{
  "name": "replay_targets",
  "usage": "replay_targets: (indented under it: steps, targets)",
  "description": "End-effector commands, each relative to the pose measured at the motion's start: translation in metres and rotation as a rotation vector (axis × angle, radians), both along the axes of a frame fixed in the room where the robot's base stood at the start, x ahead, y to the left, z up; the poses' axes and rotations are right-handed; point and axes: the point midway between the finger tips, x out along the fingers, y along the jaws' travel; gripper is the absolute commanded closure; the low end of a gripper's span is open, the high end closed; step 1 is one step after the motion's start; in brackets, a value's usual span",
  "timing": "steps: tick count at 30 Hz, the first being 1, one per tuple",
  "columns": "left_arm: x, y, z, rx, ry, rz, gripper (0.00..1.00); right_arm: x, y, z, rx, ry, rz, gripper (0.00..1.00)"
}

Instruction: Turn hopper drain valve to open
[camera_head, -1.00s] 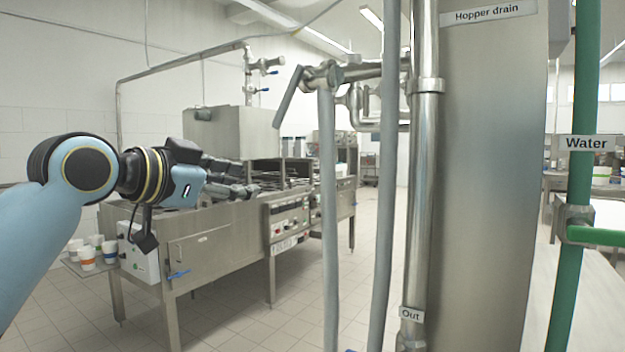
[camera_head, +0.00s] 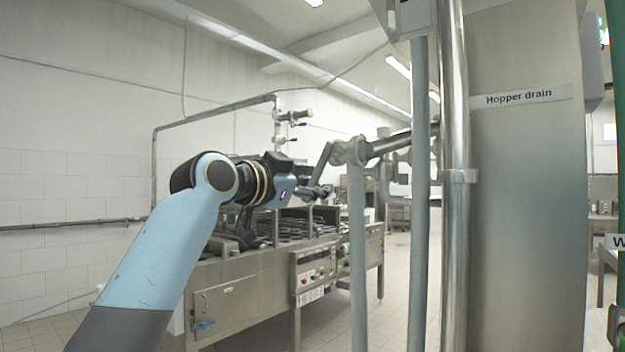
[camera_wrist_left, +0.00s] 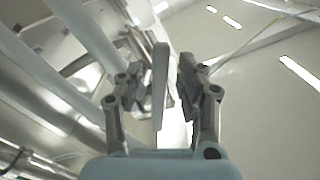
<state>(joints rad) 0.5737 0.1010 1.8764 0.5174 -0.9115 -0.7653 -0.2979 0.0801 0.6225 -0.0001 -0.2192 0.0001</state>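The hopper drain valve has a grey lever handle (camera_head: 322,166) that slants down to the left from the valve body (camera_head: 350,151), left of the "Hopper drain" label (camera_head: 520,96). My left gripper (camera_head: 322,191) is at the lower end of the lever in the head view. In the left wrist view, my left gripper (camera_wrist_left: 160,85) is open, with the lever (camera_wrist_left: 160,75) standing between its two fingers. Gaps show on both sides of the lever, and neither finger clearly touches it. My right gripper is in neither view.
Vertical grey pipes (camera_head: 358,260) and a shiny steel pipe (camera_head: 456,250) stand right of the lever, beside the steel hopper column (camera_head: 530,220). A steel machine (camera_head: 235,297) stands behind my left arm. Open floor lies between the machine and the pipes.

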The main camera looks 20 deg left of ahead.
Motion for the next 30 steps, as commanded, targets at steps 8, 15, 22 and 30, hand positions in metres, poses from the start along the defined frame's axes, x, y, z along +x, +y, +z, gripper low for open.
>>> replay_targets:
  steps: [8,15,22,30]
  targets:
    - [0.002,-0.0006,-0.0006,0.0,0.0,0.0,0.62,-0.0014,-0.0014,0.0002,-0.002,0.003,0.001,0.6]
    - [0.0018,-0.0006,-0.0007,-0.001,0.0,0.0,0.93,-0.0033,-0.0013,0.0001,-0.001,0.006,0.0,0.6]
    - [0.0017,-0.0005,-0.0008,-0.001,0.001,0.0,1.0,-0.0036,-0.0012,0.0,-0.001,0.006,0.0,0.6]
    - [0.0017,-0.0006,-0.0009,0.0,0.001,0.0,1.0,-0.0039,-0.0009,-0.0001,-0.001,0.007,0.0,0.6]
